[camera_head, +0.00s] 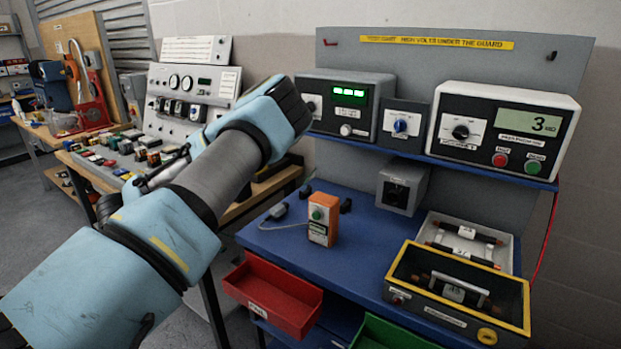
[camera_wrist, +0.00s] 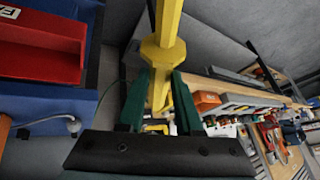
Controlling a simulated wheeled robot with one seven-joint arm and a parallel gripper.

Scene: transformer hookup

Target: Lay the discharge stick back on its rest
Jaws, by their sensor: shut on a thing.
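The discharge stick is a yellow rod with a faceted collar (camera_wrist: 163,52) in the wrist view. My gripper (camera_wrist: 160,92) has its two green fingers closed on the rod just below the collar. The stick runs out of the top of the wrist view, so its far end is hidden. In the head view I cannot make out the stick, and my own arm covers much of the left middle. No rest for the stick can be clearly identified; a red hook (camera_head: 330,42) and a dark hook (camera_head: 551,56) are on the grey back board (camera_head: 440,62).
A blue bench (camera_head: 285,236) carries an orange box (camera_head: 323,220) and a yellow-rimmed case (camera_head: 457,292). Meters (camera_head: 505,130) stand on the shelf above. A red drawer (camera_head: 272,293) juts out at the front. A wooden bench with a control panel (camera_head: 190,95) stands at left.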

